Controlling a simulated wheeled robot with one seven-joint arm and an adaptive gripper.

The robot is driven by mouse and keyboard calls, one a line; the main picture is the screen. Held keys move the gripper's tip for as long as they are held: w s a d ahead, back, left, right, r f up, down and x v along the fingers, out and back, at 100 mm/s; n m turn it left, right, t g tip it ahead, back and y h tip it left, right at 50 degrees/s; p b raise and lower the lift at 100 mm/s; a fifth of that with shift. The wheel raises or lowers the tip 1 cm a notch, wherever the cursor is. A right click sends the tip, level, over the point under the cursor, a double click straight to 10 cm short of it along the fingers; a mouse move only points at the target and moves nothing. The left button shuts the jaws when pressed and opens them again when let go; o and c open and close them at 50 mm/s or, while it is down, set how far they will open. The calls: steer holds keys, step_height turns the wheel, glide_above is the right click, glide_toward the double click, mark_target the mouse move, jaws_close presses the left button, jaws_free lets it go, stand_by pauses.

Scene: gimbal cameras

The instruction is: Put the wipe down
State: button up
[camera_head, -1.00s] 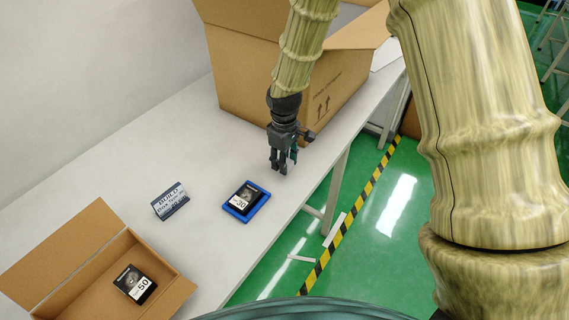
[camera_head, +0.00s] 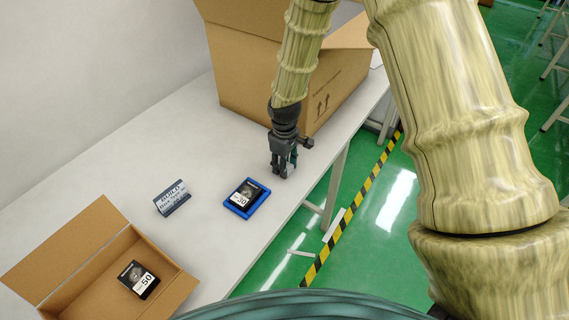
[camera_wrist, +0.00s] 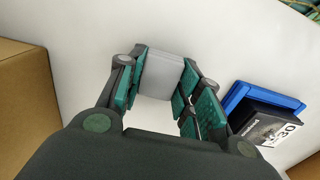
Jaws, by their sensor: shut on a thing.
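The wipe is a small light grey block (camera_wrist: 160,74) in the wrist view, between the green-padded fingers. My gripper (camera_wrist: 158,82) is shut on it. In the head view my gripper (camera_head: 283,172) points down near the front edge of the table, and only a small pale bit of the wipe shows at the fingertips. I cannot tell from the pictures whether the wipe touches the tabletop.
A blue tray (camera_head: 233,209) holding a black box marked 30 (camera_head: 246,193) lies left of my gripper. A sign (camera_head: 172,198) and an open carton (camera_head: 75,249) with a box marked 50 (camera_head: 139,279) are further left. A large carton (camera_head: 245,70) stands behind. White tabletop (camera_head: 150,150) is clear.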

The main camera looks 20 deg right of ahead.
steer(key=o, duration=1.1)
steer(key=shift+c, duration=0.2)
step_height(320, 180, up, 12)
steer(key=b, duration=0.3)
steer(key=shift+r, duration=0.15)
